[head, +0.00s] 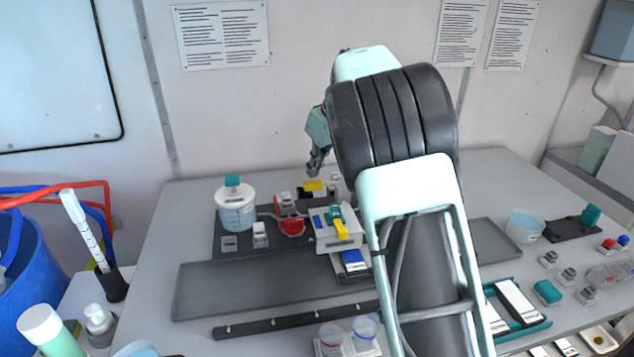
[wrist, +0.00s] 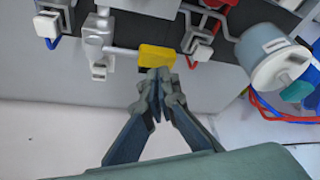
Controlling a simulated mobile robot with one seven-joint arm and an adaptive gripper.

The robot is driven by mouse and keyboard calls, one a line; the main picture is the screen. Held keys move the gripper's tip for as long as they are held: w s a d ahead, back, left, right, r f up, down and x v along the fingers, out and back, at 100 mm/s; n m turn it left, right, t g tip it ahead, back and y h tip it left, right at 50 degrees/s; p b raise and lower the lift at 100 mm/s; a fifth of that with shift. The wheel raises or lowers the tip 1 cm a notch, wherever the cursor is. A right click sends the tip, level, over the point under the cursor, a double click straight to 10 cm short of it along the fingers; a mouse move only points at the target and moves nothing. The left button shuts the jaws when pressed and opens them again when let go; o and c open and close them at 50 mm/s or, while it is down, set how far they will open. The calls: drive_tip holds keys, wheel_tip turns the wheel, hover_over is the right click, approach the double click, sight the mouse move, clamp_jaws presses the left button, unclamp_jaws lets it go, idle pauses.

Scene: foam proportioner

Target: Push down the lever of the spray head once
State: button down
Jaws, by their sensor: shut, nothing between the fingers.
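A yellow paddle (head: 313,185), apparently the lever of the spray head, stands near the back of the dark base plate. In the wrist view the yellow paddle (wrist: 157,55) sits at the end of a grey rod coming from a white fitting (wrist: 98,45). My gripper (head: 317,168) is shut and empty, pointing down just above the paddle in the head view. In the wrist view my gripper (wrist: 158,76) has its fingertips at the paddle's near edge, overlapping it slightly. I cannot tell whether they touch. My arm hides the area right of the paddle.
A white-lidded vessel (head: 237,208) stands left of the paddle and a red part (head: 290,222) is close by. A white box (head: 338,234) with a second yellow piece (head: 341,229) stands in front. The back wall (head: 230,120) is behind. The grey tray (head: 230,288) in front is empty.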

sight(314, 182)
drive_tip(key=shift+f+b, duration=1.55)
drive_tip(key=shift+f, duration=0.6)
drive_tip(key=shift+r, duration=0.1)
wheel_tip(314, 182, up, 8)
drive_tip(key=p, duration=0.6)
drive_tip(key=shift+r, duration=0.1)
idle(0.4)
